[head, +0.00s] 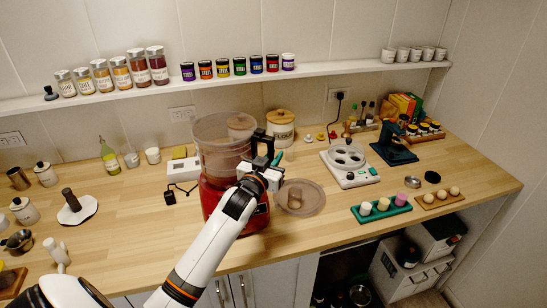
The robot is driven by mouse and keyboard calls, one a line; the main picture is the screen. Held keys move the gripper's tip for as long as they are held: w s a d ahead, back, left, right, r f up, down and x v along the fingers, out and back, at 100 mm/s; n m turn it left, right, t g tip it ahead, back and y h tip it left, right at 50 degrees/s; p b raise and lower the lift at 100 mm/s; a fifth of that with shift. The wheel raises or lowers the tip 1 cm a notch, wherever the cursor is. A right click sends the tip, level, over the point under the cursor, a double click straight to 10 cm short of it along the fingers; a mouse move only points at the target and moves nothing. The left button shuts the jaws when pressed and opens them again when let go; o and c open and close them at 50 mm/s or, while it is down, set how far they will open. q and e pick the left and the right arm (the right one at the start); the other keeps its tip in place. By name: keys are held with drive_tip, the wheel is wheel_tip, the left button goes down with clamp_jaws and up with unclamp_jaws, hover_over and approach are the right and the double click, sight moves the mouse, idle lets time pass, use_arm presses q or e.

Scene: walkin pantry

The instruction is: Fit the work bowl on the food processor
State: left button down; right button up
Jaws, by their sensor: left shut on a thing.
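The clear, smoky work bowl (218,150) is upright over the red food processor base (252,217) at the middle of the counter. Its black handle (262,138) points right. My left gripper (264,162) is shut on the bowl's handle, at the bowl's right side. My left arm hides part of the base and the lower right of the bowl. I cannot tell whether the bowl rests on the base or hovers just above it. A clear round lid (313,197) lies on the counter to the right of the base. My right gripper is not in view.
A white appliance with round wells (349,180) and a green tray of cups (381,211) stand to the right. A wooden-lidded canister (280,134) is behind the bowl. A white box (183,166) and a small black block (169,198) are to the left.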

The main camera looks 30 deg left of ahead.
use_arm(q)
drive_tip(key=shift+r, duration=0.15)
drive_tip(key=shift+f+b, duration=0.65)
drive_tip(key=shift+f, duration=0.45)
drive_tip(key=c, duration=1.3)
unclamp_jaws()
drive_tip(key=s+d+b, duration=0.2)
drive_tip(key=s+b, duration=0.1)
drive_tip(key=s, duration=0.9)
drive_tip(key=shift+b, duration=0.3)
